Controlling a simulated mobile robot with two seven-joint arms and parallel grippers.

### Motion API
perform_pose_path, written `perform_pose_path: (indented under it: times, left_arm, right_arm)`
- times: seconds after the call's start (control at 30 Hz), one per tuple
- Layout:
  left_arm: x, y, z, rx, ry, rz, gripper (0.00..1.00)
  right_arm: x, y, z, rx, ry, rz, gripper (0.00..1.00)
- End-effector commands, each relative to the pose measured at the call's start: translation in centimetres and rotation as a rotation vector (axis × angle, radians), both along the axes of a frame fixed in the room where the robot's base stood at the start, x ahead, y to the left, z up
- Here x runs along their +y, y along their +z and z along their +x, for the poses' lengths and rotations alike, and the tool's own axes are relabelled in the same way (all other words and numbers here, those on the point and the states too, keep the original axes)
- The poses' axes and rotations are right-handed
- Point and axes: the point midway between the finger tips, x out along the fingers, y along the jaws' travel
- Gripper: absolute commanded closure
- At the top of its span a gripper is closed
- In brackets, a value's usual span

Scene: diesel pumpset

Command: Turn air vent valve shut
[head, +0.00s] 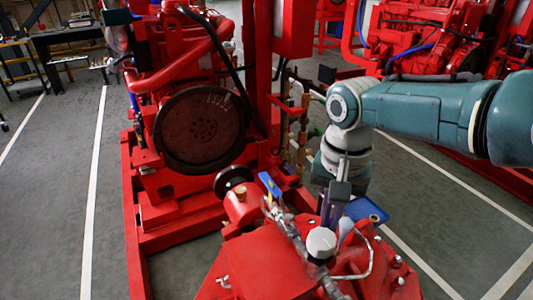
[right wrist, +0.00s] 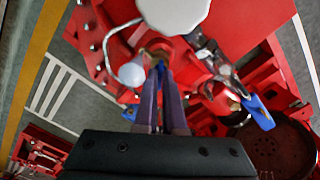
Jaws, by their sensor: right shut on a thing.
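My right gripper (head: 329,222) points down over the red pump casing (head: 262,262), beside a pale round cap (head: 321,243). In the right wrist view its two purple-grey fingers (right wrist: 160,72) are close together on a small blue part, which I take to be the air vent valve's handle (right wrist: 161,66). A brass-coloured fitting (right wrist: 158,47) is right by the fingertips. The fingers hide most of the valve, so its handle angle cannot be told. A separate blue lever (head: 270,186) stands on the pipework to the left. My left gripper is not in view.
A large dark flywheel (head: 200,130) and the red engine frame stand behind the pump. A metal pipe (head: 290,232) crosses the casing, and a thin bent tube (head: 362,268) is right of the cap. A blue tray (head: 376,214) lies right of my gripper.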

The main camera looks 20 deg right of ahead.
Motion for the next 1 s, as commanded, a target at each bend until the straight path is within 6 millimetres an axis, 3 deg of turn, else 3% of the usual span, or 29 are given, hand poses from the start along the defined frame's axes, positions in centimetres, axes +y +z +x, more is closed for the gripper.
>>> perform_pose_path:
  times: [0.5, 1.0]
  left_arm:
    - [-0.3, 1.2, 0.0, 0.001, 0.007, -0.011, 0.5]
    - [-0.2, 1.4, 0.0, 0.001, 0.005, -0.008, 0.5]
  right_arm:
    - [0.1, 0.1, 0.0, 0.001, -0.461, 0.0, 1.0]
    - [0.0, 0.0, 0.0, 0.0, -0.678, -0.001, 1.0]
